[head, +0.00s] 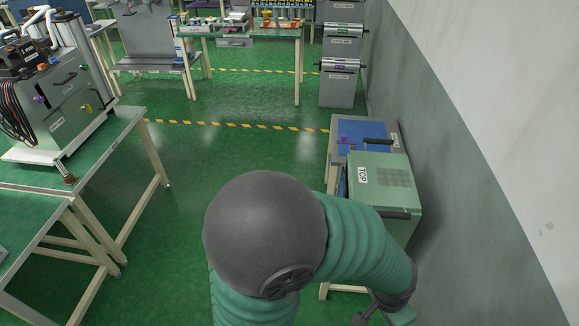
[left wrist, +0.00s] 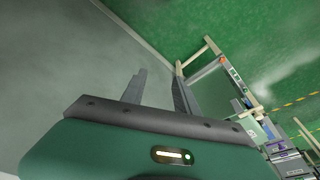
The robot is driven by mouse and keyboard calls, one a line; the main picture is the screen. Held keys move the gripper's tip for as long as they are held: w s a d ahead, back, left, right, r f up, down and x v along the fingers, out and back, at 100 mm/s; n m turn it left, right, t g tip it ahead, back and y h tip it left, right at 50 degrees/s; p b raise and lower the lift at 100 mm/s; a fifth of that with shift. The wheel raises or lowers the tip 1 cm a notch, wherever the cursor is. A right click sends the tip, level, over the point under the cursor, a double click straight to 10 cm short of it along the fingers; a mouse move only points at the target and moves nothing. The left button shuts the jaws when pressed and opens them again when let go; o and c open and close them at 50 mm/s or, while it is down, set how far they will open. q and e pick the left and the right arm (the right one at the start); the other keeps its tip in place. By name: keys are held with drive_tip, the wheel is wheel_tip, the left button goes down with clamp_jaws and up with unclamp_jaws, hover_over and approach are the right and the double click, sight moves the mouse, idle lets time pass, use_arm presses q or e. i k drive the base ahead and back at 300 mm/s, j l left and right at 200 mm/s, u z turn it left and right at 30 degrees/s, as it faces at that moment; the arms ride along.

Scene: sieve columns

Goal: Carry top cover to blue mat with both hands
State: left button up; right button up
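The top cover (head: 385,179) is a green box-like cover with a white TOP label, a vented patch and dark bar handles at its far and near ends. It is at the right, beside the wall. The blue mat (head: 354,132) lies just beyond it on a grey surface, partly hidden by the cover. One green arm of mine with a dark round joint crosses the foreground from lower left; its dark end is cut off at the bottom edge, short of the cover. In the left wrist view, my left gripper (left wrist: 158,90) has its two fingers apart with nothing between them. My right gripper does not show.
A grey wall (head: 475,150) runs close along the right side. A green bench (head: 90,160) with a grey device (head: 65,95) stands at the left. Grey bins (head: 340,60) stand beyond the mat. The green floor (head: 180,170) between is clear, with yellow-black tape.

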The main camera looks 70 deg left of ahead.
sight(363, 136)
drive_tip(key=i+l+u, duration=0.1)
drive_tip(key=u, duration=1.4)
drive_tip(key=i+j+z, duration=0.8)
drive_tip(key=j, duration=0.25)
drive_tip(key=i+j+z, duration=0.2)
drive_tip(key=j+z, duration=0.2)
drive_tip(key=j, duration=0.25)
drive_tip(key=i+j+z, duration=0.15)
drive_tip(key=j+z, duration=0.25)
drive_tip(key=j, duration=0.35)
drive_tip(key=j+z, duration=0.4)
drive_tip(key=j, duration=0.35)
drive_tip(key=j+z, duration=0.4)
drive_tip(key=j, duration=0.4)
